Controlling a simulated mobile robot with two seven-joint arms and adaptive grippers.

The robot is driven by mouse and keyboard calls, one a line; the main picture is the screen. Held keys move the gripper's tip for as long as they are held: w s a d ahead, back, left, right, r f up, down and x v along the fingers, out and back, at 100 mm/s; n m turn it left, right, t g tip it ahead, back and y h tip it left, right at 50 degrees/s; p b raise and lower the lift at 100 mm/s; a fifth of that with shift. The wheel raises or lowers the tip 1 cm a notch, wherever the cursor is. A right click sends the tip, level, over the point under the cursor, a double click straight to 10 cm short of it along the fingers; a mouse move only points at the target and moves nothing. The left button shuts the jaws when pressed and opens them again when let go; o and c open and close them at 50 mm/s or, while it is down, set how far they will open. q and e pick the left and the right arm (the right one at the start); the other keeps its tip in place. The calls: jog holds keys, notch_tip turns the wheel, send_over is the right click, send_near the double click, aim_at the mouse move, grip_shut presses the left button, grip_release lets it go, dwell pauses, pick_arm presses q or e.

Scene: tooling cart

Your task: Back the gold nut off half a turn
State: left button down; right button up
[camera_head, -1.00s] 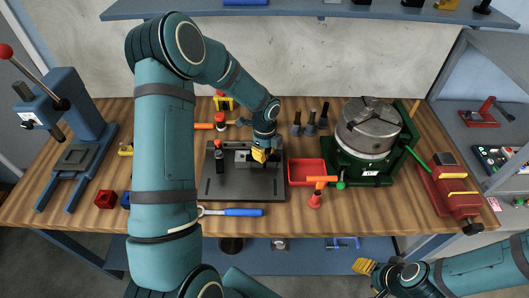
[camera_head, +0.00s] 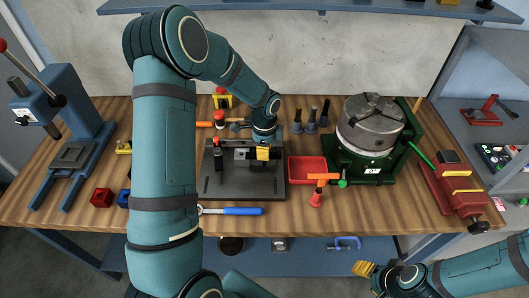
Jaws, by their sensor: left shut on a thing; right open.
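My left gripper (camera_head: 263,153) has yellow fingers and points down over the grey clamp block on the dark fixture plate (camera_head: 230,187). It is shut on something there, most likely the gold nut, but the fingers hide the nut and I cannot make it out. My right gripper (camera_head: 364,268) is open and empty. It hangs in front of the bench's front edge at the lower right, far from the plate.
A red tray (camera_head: 308,162) sits right of the plate, with an orange-handled tool (camera_head: 317,188) by it. A blue-handled wrench (camera_head: 238,211) lies in front. A green-based rotary chuck (camera_head: 369,128) and a red vise (camera_head: 454,188) stand right. A blue press (camera_head: 75,130) stands left.

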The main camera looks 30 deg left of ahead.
pick_arm(q)
jog(key=n+b, duration=0.1)
jog(key=n, duration=0.3)
jog(key=shift+n, duration=0.3)
jog(key=shift+n+b, duration=0.85)
jog(key=shift+n, duration=1.75)
jog(key=c, duration=0.8)
grip_release()
notch_tip(320, 180, up, 12)
jog(key=shift+o, duration=0.3)
